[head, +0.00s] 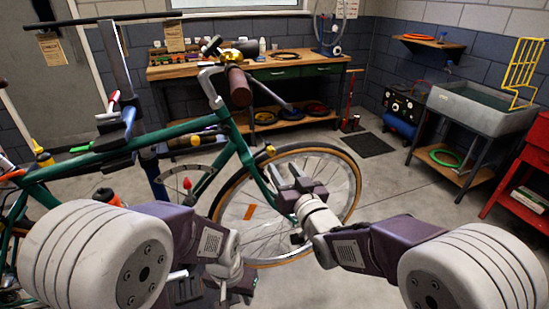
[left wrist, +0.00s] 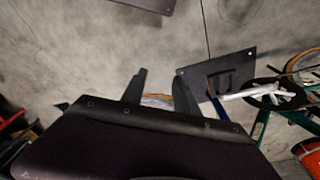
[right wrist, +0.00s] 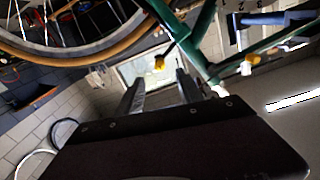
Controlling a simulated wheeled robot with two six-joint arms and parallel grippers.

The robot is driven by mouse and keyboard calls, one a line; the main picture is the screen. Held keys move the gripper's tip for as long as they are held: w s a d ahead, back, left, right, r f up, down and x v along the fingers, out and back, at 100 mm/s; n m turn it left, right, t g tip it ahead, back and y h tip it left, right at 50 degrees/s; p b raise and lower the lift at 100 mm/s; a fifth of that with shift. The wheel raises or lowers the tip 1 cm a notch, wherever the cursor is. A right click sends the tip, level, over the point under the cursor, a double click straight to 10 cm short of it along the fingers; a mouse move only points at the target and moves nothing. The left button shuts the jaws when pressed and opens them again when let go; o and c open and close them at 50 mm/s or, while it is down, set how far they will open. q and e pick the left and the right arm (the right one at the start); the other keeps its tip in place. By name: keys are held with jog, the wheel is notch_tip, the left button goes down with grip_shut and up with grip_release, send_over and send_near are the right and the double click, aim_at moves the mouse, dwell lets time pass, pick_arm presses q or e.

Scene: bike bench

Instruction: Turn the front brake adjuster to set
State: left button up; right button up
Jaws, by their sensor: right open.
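A green bike (head: 190,128) is clamped in a repair stand, its front wheel (head: 335,157) facing right. A small gold knob (right wrist: 159,62) shows near the wheel and fork in the right wrist view; a second gold piece (right wrist: 246,68) is further right by the green tube. I cannot tell which is the front brake adjuster. A small gold piece also shows by the fork in the head view (head: 270,150). My right gripper (head: 285,176) is open and empty beside the front wheel. My left gripper (head: 236,288) is low; its fingers (left wrist: 158,88) are apart and empty.
A wooden workbench (head: 215,68) with tools stands behind the bike. A grey sink (head: 480,108) and a red cart (head: 532,160) stand at the right. The stand's base plate (left wrist: 235,75) shows in the left wrist view.

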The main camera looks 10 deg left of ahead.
aim_at(273, 153)
jog(key=x, duration=0.8)
jog(key=shift+w+a, duration=0.2)
jog(key=shift+w, duration=0.05)
grip_shut()
